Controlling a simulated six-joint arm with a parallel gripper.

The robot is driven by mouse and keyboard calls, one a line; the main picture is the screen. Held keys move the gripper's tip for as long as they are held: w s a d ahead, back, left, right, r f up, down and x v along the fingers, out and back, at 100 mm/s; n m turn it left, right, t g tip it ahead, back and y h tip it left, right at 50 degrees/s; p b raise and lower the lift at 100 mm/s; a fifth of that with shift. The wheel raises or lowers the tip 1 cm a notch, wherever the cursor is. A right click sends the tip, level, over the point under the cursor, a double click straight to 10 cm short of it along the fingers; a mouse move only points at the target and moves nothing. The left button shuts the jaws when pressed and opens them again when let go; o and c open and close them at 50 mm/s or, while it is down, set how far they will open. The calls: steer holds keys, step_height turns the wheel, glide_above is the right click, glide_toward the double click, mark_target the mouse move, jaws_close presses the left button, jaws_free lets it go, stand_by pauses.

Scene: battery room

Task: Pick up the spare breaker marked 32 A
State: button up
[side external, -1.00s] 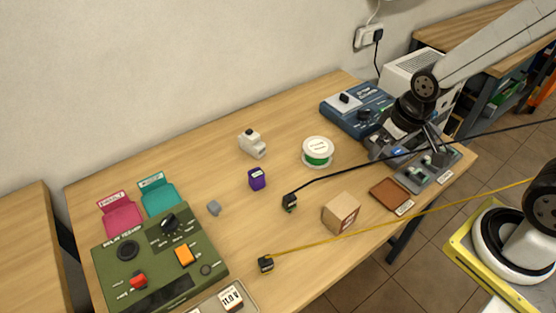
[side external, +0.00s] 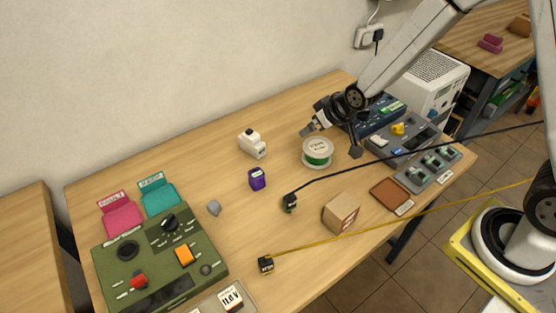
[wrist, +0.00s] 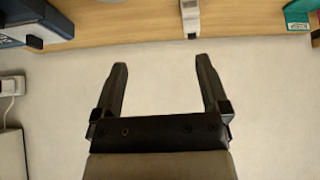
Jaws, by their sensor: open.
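A small white breaker-shaped block (side external: 252,144) stands on the table near the wall; it also shows at the top edge of the wrist view (wrist: 190,18). Its marking is too small to read, so I cannot confirm 32 A. My gripper (side external: 306,131) is above the table, to the right of the white block and by the spool, apart from both. In the wrist view my gripper (wrist: 160,66) is open, with only pale wall between its fingers.
A green-and-white spool (side external: 318,153) is close below my gripper. A purple block (side external: 257,180), cardboard box (side external: 341,213), brown mat (side external: 388,192) and two cable ends lie in front. A green tester (side external: 150,262) is at left, a grey panel (side external: 425,165) at right.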

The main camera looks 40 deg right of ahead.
mark_target(251, 134)
steer(key=w+a+f+t+y, duration=0.1)
steer(key=w+a+f+t, duration=0.1)
steer(key=w+a+f, duration=0.1)
steer(key=w+a+f+n+t, duration=0.1)
steer(key=w+a+f, duration=0.3)
steer(key=w, duration=0.4)
steer(key=shift+w+f+t+y, duration=0.25)
steer(key=shift+f+t+y, duration=0.15)
steer(key=shift+f+t, duration=0.45)
steer(key=shift+x, duration=1.3)
steer(key=shift+w, duration=0.15)
steer(key=shift+x, duration=2.45)
steer(key=shift+w+d+r, duration=0.1)
steer(key=shift+d+r, duration=0.05)
